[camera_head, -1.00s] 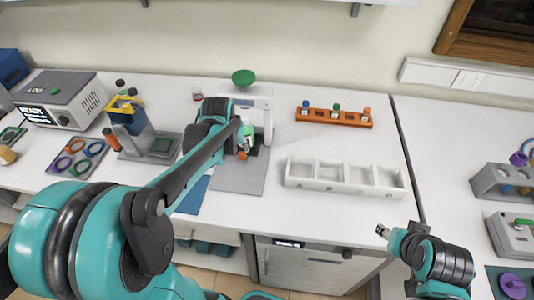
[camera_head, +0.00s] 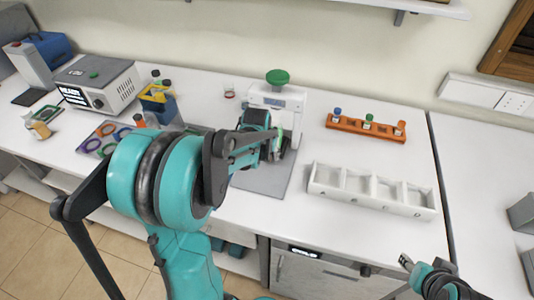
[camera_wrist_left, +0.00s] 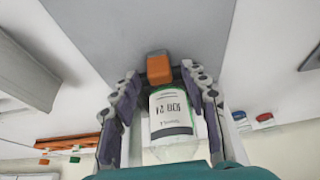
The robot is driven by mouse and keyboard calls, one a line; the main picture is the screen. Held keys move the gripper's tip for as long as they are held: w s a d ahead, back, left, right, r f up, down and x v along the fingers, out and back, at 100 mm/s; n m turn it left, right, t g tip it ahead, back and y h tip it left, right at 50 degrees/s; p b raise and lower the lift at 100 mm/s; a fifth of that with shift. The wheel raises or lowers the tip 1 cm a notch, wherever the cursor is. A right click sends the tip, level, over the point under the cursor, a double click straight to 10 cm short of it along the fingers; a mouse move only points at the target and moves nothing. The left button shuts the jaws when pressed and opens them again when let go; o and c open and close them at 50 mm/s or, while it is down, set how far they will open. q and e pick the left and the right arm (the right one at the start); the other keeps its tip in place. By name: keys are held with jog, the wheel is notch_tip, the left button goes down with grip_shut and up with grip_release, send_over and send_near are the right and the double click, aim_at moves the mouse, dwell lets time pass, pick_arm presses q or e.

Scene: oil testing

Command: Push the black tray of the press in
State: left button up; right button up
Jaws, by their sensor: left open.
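The white press (camera_head: 290,98) with a green knob (camera_head: 277,77) stands toward the back of the bench. My left gripper (camera_head: 277,150) is at its front, above the grey mat. The black tray is hidden behind the gripper in the head view, so I cannot tell how far out it is.
A grey mat (camera_head: 268,182) lies before the press. An orange rack (camera_head: 384,131) with capped vials and a white compartment tray (camera_head: 372,193) stand to the right. A grey box (camera_head: 97,84) and coloured rings (camera_head: 108,130) are to the left. Bare bench lies around the white tray.

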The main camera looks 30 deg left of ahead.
pick_arm(q)
grip_shut()
jog(key=shift+w+a+r, duration=0.1)
jog(key=shift+w+a, duration=0.15)
jog(key=shift+w, duration=0.7)
jog(key=shift+w+a, duration=0.25)
jog(key=shift+w, duration=0.7)
jog(key=shift+c, duration=0.3)
grip_release()
jog(key=shift+o, duration=0.3)
jog(key=shift+w, duration=0.15)
jog(key=v, duration=1.2)
jog(key=shift+s, duration=0.2)
